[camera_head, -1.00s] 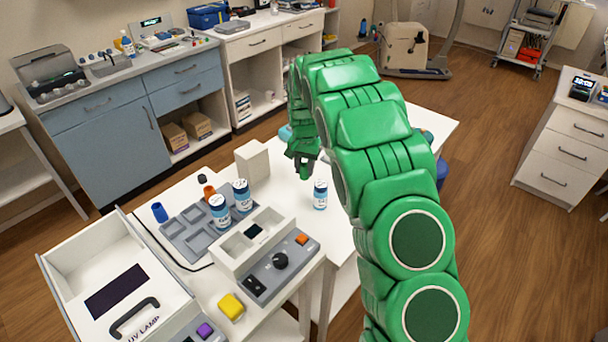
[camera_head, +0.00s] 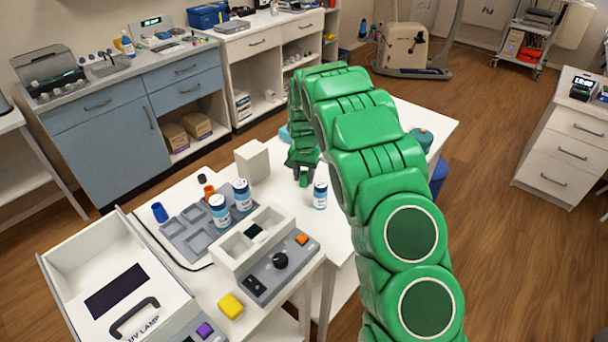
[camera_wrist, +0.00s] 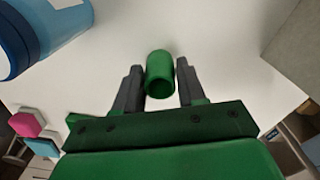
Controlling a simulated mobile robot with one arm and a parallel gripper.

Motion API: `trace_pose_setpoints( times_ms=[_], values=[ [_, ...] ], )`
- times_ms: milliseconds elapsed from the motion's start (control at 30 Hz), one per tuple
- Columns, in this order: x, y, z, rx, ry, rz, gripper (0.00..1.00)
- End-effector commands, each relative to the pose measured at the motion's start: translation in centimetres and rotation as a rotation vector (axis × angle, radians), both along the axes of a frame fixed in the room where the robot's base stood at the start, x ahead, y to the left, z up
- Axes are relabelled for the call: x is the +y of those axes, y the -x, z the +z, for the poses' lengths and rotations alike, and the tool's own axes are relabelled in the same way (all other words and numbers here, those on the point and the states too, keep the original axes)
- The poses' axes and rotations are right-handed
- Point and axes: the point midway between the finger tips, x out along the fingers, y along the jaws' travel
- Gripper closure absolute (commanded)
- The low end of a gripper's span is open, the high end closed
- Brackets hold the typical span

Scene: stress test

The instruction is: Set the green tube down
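In the head view, the tube (camera_head: 304,178) shows as a small green piece below my gripper (camera_head: 302,165), over the white table (camera_head: 335,240). I cannot tell whether its lower end touches the table.
A blue-and-white bottle (camera_head: 320,195) stands just right of the tube. A pale block (camera_head: 252,161) stands to the left. A grey tray (camera_head: 187,235) with two more bottles and a control box (camera_head: 265,255) lie nearer.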

Motion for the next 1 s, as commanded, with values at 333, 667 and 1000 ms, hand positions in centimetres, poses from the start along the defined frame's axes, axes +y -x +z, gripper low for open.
trace_pose_setpoints(
  times_ms=[333, 667, 1000],
  values=[
    [0.0, 0.0, 0.0, 0.000, 0.000, 0.000, 0.41],
    [0.0, 0.0, 1.7, -0.001, -0.001, 0.000, 0.41],
    [0.0, 0.0, 7.1, -0.001, 0.000, 0.001, 0.41]
  ],
)
